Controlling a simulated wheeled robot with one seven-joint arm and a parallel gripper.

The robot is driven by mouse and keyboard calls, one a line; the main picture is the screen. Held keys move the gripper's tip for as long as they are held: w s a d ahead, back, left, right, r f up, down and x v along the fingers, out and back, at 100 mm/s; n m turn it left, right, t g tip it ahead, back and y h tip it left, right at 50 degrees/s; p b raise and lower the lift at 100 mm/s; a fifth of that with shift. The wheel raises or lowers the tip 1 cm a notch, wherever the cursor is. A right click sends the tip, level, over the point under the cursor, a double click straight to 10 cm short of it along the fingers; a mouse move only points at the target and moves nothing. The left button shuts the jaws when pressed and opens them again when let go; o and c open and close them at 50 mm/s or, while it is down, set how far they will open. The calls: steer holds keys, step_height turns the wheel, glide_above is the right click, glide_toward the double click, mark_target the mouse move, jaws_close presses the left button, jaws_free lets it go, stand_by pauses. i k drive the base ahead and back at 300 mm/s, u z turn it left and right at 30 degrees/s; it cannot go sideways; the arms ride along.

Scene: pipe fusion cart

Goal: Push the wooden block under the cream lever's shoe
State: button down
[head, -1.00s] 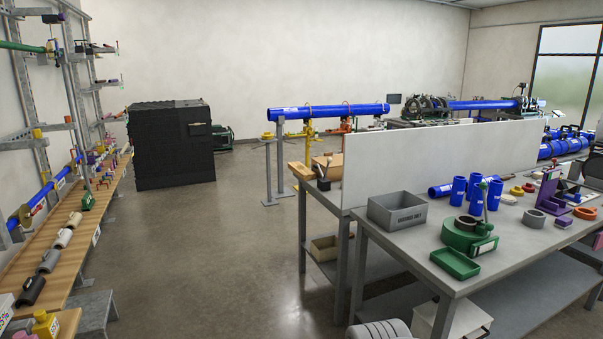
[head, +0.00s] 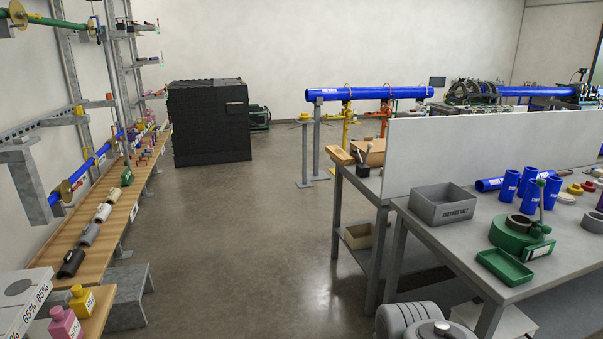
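A long wooden bench (head: 118,211) with pipe fittings runs along the left. A black cabinet (head: 209,122) stands at the back. A white panel (head: 500,147) divides the grey workbench on the right, which bears a grey bin (head: 442,207). The middle floor (head: 255,235) is clear.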

mark_target(339, 156)
steer(key=u, duration=0.15)
steer(key=i, duration=2.3)
steer(key=u, duration=0.1)
steer(key=i, duration=3.95)
steer(key=z, duration=0.1)
